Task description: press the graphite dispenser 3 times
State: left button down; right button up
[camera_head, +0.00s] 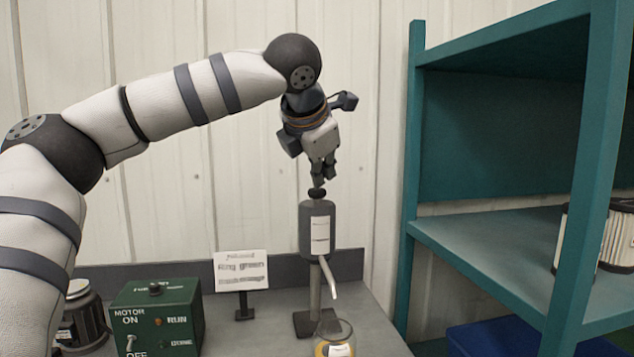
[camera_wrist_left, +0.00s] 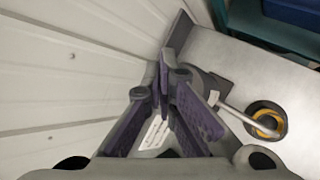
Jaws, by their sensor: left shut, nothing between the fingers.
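The graphite dispenser (camera_head: 317,229) is a grey upright cylinder with a white label, a dark knob (camera_head: 317,193) on top and a bent spout (camera_head: 329,278), on a post with a dark base. My left gripper (camera_head: 318,182) points down, shut and empty, with its fingertips right over the knob. I cannot tell whether they touch it. In the left wrist view the fingers hide most of the dispenser; its spout (camera_wrist_left: 240,118) shows. A clear jar (camera_head: 334,338) with something yellow inside stands below the spout; it also shows in the left wrist view (camera_wrist_left: 266,122). My right gripper is out of view.
A small white sign (camera_head: 240,268) stands left of the dispenser on the grey bench (camera_head: 375,325). A green motor switch box (camera_head: 158,315) and a dark container (camera_head: 82,318) are farther left. A teal shelf (camera_head: 490,245) rises on the right. A pale panelled wall is behind.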

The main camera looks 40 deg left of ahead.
aim_at(321, 189)
pick_arm(q)
jog(key=shift+w+a+r, duration=0.1)
jog(key=shift+r, duration=1.15)
notch_tip(321, 189, up, 5)
dwell(1.9)
jog(key=r+m, duration=0.1)
jog(key=m, duration=0.4)
jog(key=a+r+m, duration=0.1)
jog(key=m, duration=0.5)
jog(key=s+r+m, duration=0.1)
jog(key=r+m, duration=0.1)
jog(key=m, duration=0.3)
jog(key=shift+a+m+y, duration=0.15)
jog(key=shift+m+y, duration=0.25)
